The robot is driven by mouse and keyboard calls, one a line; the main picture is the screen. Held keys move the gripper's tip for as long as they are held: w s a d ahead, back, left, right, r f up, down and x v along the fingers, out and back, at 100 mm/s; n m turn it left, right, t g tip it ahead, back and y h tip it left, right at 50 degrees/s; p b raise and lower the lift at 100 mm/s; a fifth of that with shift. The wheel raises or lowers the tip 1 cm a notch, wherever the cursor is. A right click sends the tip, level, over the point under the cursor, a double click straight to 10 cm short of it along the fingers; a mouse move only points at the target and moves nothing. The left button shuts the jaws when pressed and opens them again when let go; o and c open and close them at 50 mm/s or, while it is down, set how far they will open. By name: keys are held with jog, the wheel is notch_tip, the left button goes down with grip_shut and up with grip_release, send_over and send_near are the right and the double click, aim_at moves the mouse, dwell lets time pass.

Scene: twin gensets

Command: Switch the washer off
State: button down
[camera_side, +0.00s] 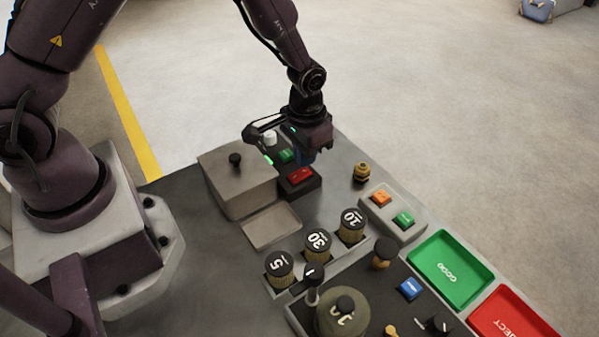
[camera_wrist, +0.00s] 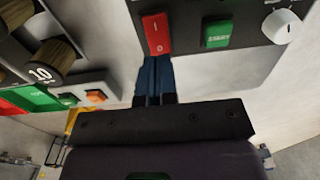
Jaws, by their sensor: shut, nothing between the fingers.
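A red rocker switch (camera_side: 300,175), marked I and O, sits in a dark housing beside a grey lidded box with a black knob (camera_side: 236,184). It also shows at the top of the wrist view (camera_wrist: 157,33), with the O end nearer my fingers. My gripper (camera_side: 306,158) is shut and empty, with blue fingers just behind the switch in the side view. In the wrist view my fingertips (camera_wrist: 155,62) reach the O end's edge; I cannot tell whether they touch. No label naming the washer is readable.
A green START button (camera_wrist: 218,33) and a white knob (camera_wrist: 282,25) are beside the switch. A brass piece (camera_side: 362,172), an orange-and-green button box (camera_side: 391,226), numbered weights (camera_side: 317,243) and green (camera_side: 484,296) and red trays (camera_side: 514,318) stand toward the lower right.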

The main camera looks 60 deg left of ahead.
jog(key=shift+f, duration=1.3)
dwell(0.4)
jog(key=shift+r, duration=3.55)
jog(key=s, duration=0.2)
jog(key=s+g, duration=0.1)
jog(key=shift+a+r, duration=0.15)
jog(key=shift+r, duration=0.1)
notch_tip(320, 180, up, 13)
jog(key=t, duration=0.2)
send_over(292, 177)
jog(key=s+a, duration=0.2)
jog(key=s, duration=0.5)
jog(key=s+a+r+t, duration=0.2)
jog(key=s+r+t, duration=0.2)
jog(key=s+r, duration=0.4)
notch_tip(292, 177, up, 3)
jog(key=shift+s+f+t, duration=0.15)
jog(key=shift+t, duration=0.15)
